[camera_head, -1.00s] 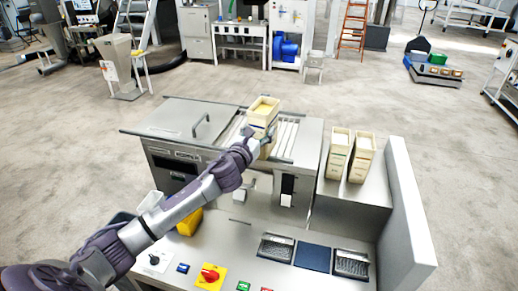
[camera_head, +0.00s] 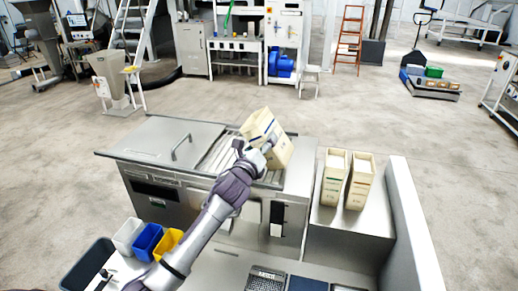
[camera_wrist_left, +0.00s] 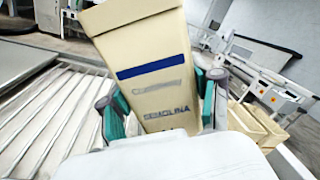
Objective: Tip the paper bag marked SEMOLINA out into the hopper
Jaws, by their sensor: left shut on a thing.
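The paper bag marked SEMOLINA (camera_wrist_left: 160,85) is cream with a dark blue band, and its label reads clearly in the left wrist view. In the head view the bag (camera_head: 279,150) is tilted, its open top leaning to the left over the slatted grate of the hopper (camera_head: 222,152). My left gripper (camera_head: 262,150) is shut on the bag; in the wrist view its green-padded fingers (camera_wrist_left: 160,112) lie on both sides of it. I cannot see any contents falling. My right gripper is not in view.
Two similar cream bags (camera_head: 333,178) (camera_head: 360,183) stand upright on the side shelf right of the hopper. A flat steel lid (camera_head: 150,137) with a handle lies left of the grate. White, blue (camera_head: 147,239) and yellow bins stand at the front left.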

